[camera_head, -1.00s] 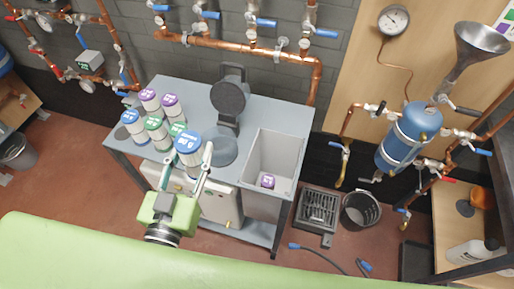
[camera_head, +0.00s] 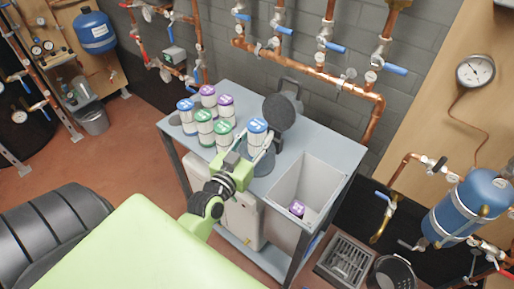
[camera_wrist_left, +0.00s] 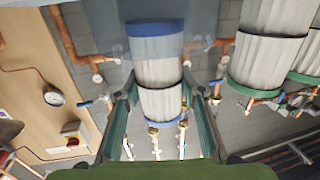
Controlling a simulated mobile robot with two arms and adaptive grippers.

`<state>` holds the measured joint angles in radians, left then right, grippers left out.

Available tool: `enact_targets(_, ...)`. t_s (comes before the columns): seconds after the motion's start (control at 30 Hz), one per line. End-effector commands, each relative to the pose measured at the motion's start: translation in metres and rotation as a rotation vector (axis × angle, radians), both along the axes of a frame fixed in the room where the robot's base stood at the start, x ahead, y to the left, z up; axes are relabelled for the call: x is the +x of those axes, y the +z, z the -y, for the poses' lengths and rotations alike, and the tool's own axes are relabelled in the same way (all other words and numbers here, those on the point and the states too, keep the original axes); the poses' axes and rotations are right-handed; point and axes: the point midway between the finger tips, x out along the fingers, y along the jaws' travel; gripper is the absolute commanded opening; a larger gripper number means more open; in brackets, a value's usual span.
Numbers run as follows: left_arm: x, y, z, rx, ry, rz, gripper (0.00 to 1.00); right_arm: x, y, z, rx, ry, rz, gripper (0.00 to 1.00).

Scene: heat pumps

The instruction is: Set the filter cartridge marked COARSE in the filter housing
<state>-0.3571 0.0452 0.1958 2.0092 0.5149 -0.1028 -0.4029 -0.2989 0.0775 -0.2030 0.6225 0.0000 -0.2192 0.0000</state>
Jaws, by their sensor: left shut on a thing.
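My left gripper (camera_head: 250,152) is shut on a white pleated cartridge with a blue cap (camera_head: 257,127). In the left wrist view the cartridge (camera_wrist_left: 160,70) stands between the two fingers (camera_wrist_left: 160,105). The lettering on its cap is too small to read. In the head view, the cartridge overlaps the filter housing (camera_head: 262,168), a grey-blue round body; I cannot tell whether it is above or partly inside. The housing's dark round lid (camera_head: 279,112) stands open behind. My right gripper is not in view.
Several cartridges with blue, green (camera_head: 223,130) and purple caps stand at the left of the grey table (camera_head: 325,145). A grey bin (camera_head: 318,178) at the right holds a purple-capped item (camera_head: 297,208). Copper pipes (camera_head: 310,70) run along the wall behind.

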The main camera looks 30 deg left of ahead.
Motion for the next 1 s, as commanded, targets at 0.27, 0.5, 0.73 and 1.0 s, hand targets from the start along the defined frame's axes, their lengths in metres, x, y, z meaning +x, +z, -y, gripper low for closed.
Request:
enact_targets(0.27, 0.000, -0.035, 0.000, 0.002, 0.000, 0.000, 0.12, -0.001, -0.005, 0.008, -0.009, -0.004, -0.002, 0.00)
enact_targets(0.5, 0.000, -0.038, 0.000, 0.001, 0.001, 0.002, 0.12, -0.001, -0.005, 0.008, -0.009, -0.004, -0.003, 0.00)
enact_targets(0.73, -0.001, -0.042, 0.000, 0.001, 0.000, 0.000, 0.50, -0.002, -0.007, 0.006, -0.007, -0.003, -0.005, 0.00)
enact_targets(1.0, -0.001, -0.041, 0.000, 0.001, 0.000, 0.000, 0.53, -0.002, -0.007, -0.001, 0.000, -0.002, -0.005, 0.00)
